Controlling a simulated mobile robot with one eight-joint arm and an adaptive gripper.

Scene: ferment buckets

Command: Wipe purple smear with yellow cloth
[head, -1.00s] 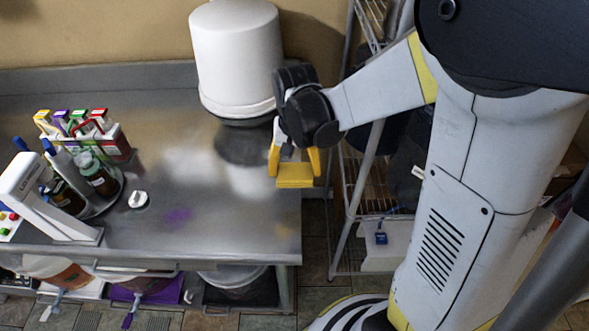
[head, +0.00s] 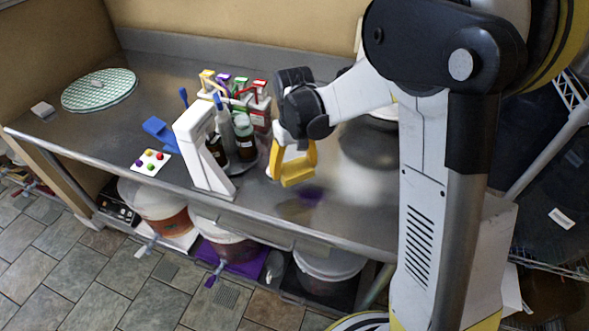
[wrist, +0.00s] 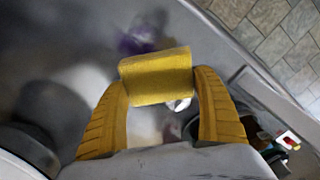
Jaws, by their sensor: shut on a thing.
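My gripper (head: 295,166) is above the steel bench, with its yellow fingers shut on the yellow cloth (wrist: 157,76), a folded block spanning the fingertips. In the head view the cloth (head: 296,176) blends with the fingers. The purple smear (head: 311,196) is a dim patch on the bench near its front edge, just below and right of the cloth in the picture. In the wrist view the smear (wrist: 138,40) shows just beyond the cloth, perhaps partly hidden by it. The cloth appears held above the bench, apart from the smear.
The steel bench (head: 100,135) holds a caddy of bottles with coloured tops (head: 240,135) and a white stand (head: 203,150) left of my gripper. A white bucket (head: 383,118) is mostly behind my arm. Buckets (head: 160,205) stand below. A wire shelf (head: 548,258) is at right.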

